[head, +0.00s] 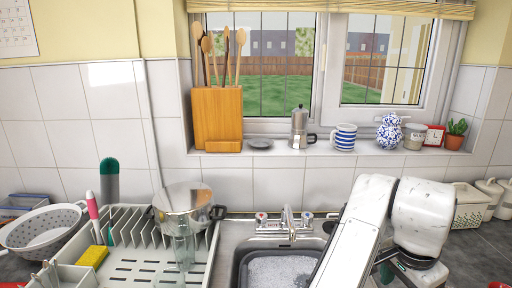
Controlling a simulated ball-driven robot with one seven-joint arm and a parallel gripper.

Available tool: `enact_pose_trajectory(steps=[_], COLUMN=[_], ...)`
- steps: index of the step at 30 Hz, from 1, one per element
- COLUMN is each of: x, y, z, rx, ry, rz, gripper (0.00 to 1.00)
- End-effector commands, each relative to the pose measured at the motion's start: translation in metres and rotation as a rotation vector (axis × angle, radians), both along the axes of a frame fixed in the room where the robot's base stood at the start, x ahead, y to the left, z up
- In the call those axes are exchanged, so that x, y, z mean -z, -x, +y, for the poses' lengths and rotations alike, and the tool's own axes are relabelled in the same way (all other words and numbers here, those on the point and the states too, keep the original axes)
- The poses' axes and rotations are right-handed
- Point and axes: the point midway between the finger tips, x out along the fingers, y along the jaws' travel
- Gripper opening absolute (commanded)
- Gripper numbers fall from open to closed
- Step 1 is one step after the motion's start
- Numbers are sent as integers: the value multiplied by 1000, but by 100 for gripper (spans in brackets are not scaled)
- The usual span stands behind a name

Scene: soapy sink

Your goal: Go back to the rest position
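My arm (352,240) is in the right half of the head view, folded with its white links raised in front of the right end of the sink (236,268). The last part that shows points down towards the bottom edge at the right. My gripper's fingers do not show, so I cannot see whether they hold anything. The sink holds a dark basin with foamy water (280,272), partly hidden by my arm.
A draining rack (140,268) left of the sink holds a glass-lidded pot (183,197), a yellow sponge (92,256) and brushes. A colander (42,230) stands far left. A tap (289,222) stands behind the sink.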

Motion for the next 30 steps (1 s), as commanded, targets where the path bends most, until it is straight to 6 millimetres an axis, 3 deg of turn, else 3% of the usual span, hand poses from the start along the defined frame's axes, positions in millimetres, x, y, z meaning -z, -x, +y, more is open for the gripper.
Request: enact_pose_trajectory(steps=[9, 15, 23, 30], x=[70, 123, 209, 292], y=[30, 61, 121, 202], z=[-78, -105, -104, -65], rx=[-187, -394, -711, -1003], ry=[224, 322, 327, 193], rz=[-22, 12, 90, 142], gripper=[76, 76, 76, 76])
